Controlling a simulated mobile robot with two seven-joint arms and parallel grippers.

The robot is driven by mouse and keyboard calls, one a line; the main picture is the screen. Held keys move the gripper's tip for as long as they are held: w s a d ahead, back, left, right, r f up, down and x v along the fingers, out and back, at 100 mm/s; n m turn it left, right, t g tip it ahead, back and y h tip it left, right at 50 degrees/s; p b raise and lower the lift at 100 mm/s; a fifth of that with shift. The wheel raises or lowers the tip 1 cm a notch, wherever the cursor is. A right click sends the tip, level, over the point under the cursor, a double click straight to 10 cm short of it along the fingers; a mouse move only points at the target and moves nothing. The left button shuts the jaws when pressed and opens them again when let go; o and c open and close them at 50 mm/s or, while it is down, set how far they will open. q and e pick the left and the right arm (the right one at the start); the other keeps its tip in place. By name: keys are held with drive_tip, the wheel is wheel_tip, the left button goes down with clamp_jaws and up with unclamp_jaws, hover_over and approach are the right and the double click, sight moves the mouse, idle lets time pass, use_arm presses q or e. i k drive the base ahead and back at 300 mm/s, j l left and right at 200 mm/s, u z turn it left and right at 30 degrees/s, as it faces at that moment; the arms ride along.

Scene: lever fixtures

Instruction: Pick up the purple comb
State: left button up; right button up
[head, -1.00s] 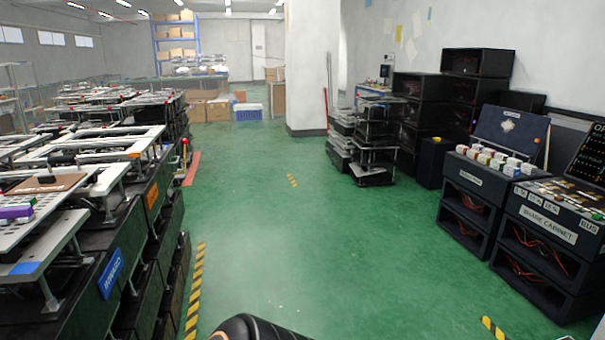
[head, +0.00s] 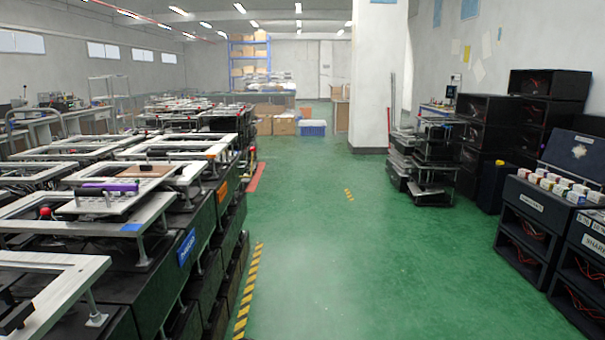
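A long, thin purple thing (head: 112,187), which looks like the purple comb, lies on a white perforated panel (head: 130,204) at the left. The panel sits on top of the row of black fixtures. The purple thing is too small to make out any teeth. Neither of my grippers shows in the head view.
Black fixtures with metal frames (head: 60,270) line the left side. A yellow-black floor stripe (head: 247,290) runs beside them. The green floor (head: 340,260) is clear in the middle. Black cabinets (head: 530,235) stand at the right, and a white pillar (head: 379,80) stands farther back.

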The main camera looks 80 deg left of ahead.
sight(118, 189)
drive_tip(key=u, duration=3.7)
